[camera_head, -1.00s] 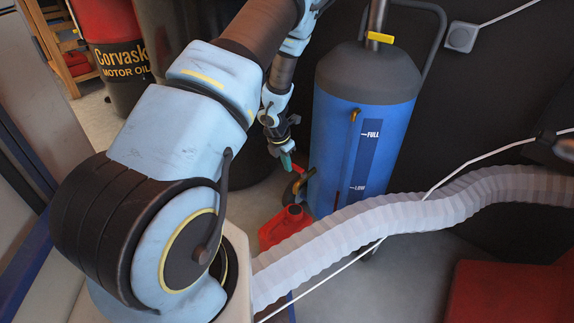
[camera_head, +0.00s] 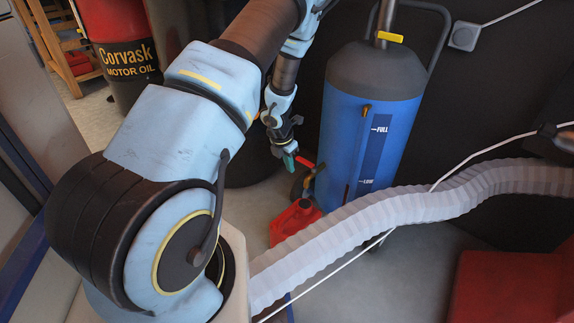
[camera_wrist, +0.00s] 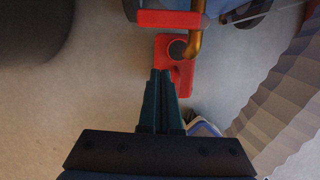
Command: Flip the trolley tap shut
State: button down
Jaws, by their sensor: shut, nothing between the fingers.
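The blue trolley tank (camera_head: 365,130) with a dark grey top stands right of my arm in the head view. Low on its left side is a tap with a red lever (camera_head: 305,162). In the wrist view the red lever (camera_wrist: 168,19) lies crosswise at the top, beside a bent brass spout (camera_wrist: 195,35). My gripper (camera_head: 289,164) is shut and empty, its teal fingertips just left of the lever. In the wrist view the gripper (camera_wrist: 160,73) points towards the lever, with a visible gap in the picture; contact cannot be told.
A red can (camera_head: 296,222) with a dark opening (camera_wrist: 178,49) stands on the floor under the spout. A white corrugated hose (camera_head: 400,205) and a thin white cable cross in front of the tank. A yellow handle (camera_head: 389,37) sits on top. Oil drum (camera_head: 120,45) at back left.

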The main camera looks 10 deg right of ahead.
jog(key=p+v, duration=0.2)
jog(key=v, duration=0.7)
jog(key=shift+r, duration=0.35)
jog(key=shift+d, duration=0.1)
jog(key=a+r+n+t+y, duration=0.25)
jog(key=a+r+n, duration=1)
jog(key=n, duration=1.05)
jog(key=s+a+r+n+g, duration=0.15)
jog(key=s+r+n, duration=0.25)
jog(key=s+n, duration=0.6)
jog(key=s+a+r+n+g, duration=0.15)
jog(key=s+r+n, duration=0.25)
jog(key=s+n, duration=0.5)
notch_tip(320, 180, up, 22)
jog(key=w+n+p, duration=0.1)
jog(key=n+p, duration=0.2)
jog(key=p, duration=1.9)
jog(key=shift+w+a+p, duration=0.15)
jog(key=shift+a+p, duration=0.05)
jog(key=shift+p, duration=0.15)
